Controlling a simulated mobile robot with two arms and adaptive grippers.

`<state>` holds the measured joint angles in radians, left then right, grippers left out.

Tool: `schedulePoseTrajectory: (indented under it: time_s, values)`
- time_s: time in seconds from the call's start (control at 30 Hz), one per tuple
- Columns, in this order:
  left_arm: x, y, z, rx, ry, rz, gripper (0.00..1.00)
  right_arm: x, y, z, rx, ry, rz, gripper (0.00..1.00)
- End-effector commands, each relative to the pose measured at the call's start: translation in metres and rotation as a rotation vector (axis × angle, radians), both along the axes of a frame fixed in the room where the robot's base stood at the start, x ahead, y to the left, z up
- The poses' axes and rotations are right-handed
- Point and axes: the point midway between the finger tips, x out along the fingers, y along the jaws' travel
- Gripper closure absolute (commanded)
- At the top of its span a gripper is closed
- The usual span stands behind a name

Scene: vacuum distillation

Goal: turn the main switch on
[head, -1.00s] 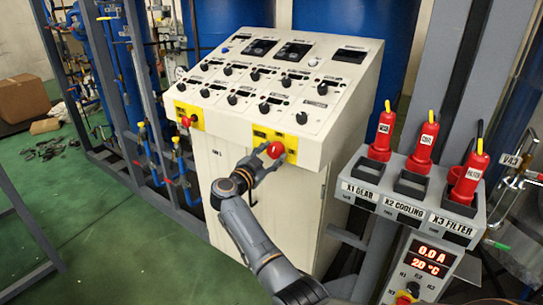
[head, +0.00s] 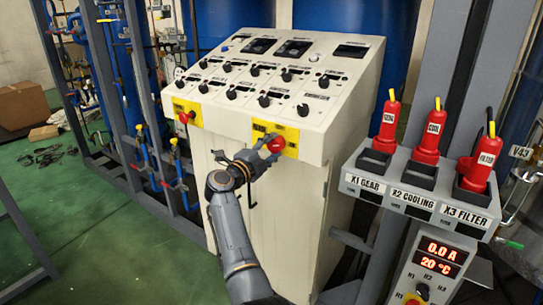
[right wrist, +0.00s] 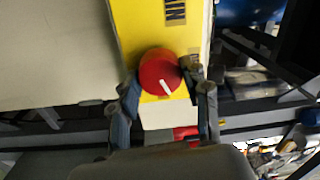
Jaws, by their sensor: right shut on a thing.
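The main switch (head: 276,144) is a round red knob on a yellow plate at the lower right of the cream control cabinet. My right gripper (head: 266,150) is at this knob, its fingers on either side of it. In the right wrist view the red knob (right wrist: 160,72) sits between the fingertips of the right gripper (right wrist: 162,82), which is shut on it. A white mark on the knob's face slants down and to the right there. My left gripper is not in view.
Another red knob (head: 187,117) on a yellow plate is at the cabinet's left. The cream control cabinet (head: 300,180) has rows of black knobs on top. A grey socket box (head: 410,190) with red plugs stands to the right. Green floor (head: 110,240) is open at left.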

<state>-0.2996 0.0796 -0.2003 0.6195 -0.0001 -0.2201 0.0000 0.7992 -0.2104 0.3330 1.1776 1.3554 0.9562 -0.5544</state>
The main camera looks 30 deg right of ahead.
Motion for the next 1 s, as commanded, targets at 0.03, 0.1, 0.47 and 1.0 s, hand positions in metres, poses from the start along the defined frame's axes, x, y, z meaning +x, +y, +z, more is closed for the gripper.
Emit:
schedulePoseTrajectory:
  time_s: [0.03,0.1,0.47,1.0]
  values:
    - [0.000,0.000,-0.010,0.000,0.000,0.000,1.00,0.000,0.000,-0.007,0.020,-0.037,-0.001,0.85]
    - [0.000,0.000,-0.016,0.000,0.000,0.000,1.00,0.000,0.001,-0.006,0.042,-0.092,0.000,0.85]
    - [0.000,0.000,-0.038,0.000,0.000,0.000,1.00,0.000,0.000,-0.005,0.126,-0.293,-0.001,0.85]
    - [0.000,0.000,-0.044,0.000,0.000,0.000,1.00,0.000,0.000,-0.002,0.155,-0.364,-0.001,0.85]
